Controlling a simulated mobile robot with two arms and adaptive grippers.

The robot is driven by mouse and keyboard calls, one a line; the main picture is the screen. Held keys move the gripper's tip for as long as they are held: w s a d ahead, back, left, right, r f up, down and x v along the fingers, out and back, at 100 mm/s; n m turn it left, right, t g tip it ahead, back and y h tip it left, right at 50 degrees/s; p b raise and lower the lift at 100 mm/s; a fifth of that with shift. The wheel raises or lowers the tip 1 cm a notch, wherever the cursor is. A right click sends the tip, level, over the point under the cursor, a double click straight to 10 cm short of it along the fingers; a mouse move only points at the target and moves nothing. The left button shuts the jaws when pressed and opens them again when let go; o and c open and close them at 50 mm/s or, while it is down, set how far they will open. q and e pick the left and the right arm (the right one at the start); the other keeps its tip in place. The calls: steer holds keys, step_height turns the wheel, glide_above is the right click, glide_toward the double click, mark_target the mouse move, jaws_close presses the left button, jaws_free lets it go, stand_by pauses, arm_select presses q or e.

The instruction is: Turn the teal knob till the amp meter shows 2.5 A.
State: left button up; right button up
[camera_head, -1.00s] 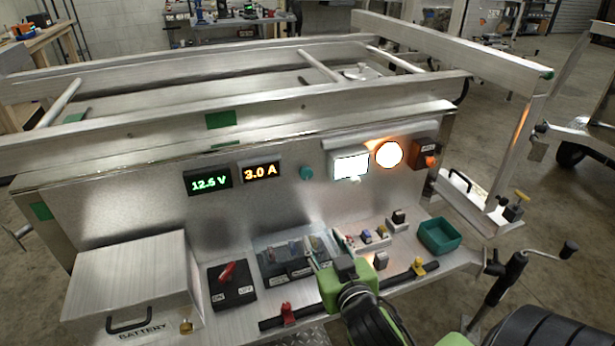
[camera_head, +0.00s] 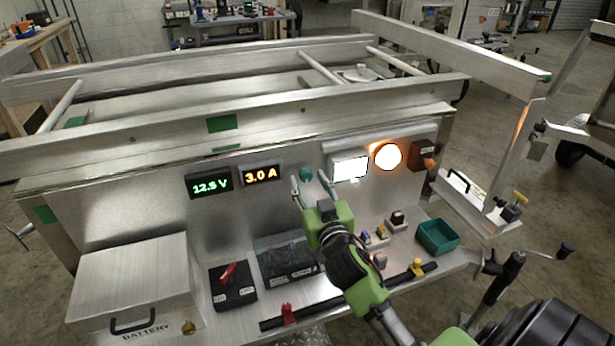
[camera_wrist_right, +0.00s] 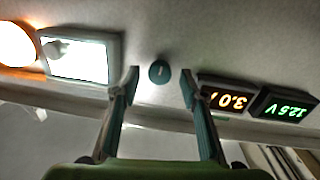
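The teal knob (camera_head: 306,174) is on the upright metal panel, right of the amp meter (camera_head: 262,174), which reads 3.0 A in orange. My right gripper (camera_head: 312,176) is open in front of the panel, with one finger on either side of the knob in the head view. In the right wrist view the knob (camera_wrist_right: 159,71) shows between the spread fingertips of the right gripper (camera_wrist_right: 160,80), with a gap on both sides. The knob has a pale mark on its face. I cannot tell how far the fingertips are from the panel. My left gripper is not in view.
A green voltmeter (camera_head: 210,183) reads about 12.5 V. A lit white panel (camera_head: 350,168) and a glowing orange lamp (camera_head: 388,156) are right of the knob. Below, the shelf holds a red-lever switch (camera_head: 232,286), a fuse tray (camera_head: 288,262) and a teal bin (camera_head: 438,237).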

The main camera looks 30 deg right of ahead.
steer(key=shift+x, duration=0.95)
steer(key=shift+c, duration=0.5)
steer(key=c, duration=1)
steer(key=shift+c, duration=0.2)
steer(key=shift+n, duration=0.4)
steer(key=n, duration=0.3)
steer(key=shift+n+p, duration=0.3)
steer(key=shift+p, duration=0.05)
steer(key=shift+n+t, duration=0.3)
steer(key=shift+n, duration=2)
